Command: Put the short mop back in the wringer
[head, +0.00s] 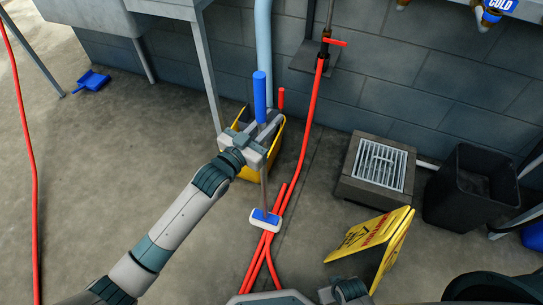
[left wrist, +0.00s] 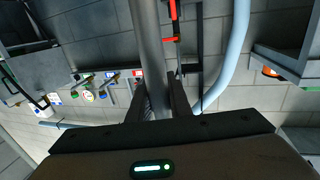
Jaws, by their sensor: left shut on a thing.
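The short mop has a blue handle grip (head: 260,96), a grey shaft and a blue and white head (head: 265,220). My left gripper (head: 263,143) is shut on the mop's shaft, below the blue grip. The left wrist view shows the shaft (left wrist: 150,55) between the fingers (left wrist: 153,100). The mop hangs roughly upright, head down; I cannot tell whether the head touches the floor. The yellow wringer bucket (head: 249,174) stands behind the gripper, near the wall, partly hidden by it. The mop head shows in front of the bucket, outside it.
Red hoses (head: 309,125) run from the wall past the bucket and the mop head. A yellow floor sign (head: 394,246), a floor drain box (head: 349,190) and a black bin (head: 451,205) stand to the right. The floor at left is mostly clear, with a blue dustpan (head: 91,80).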

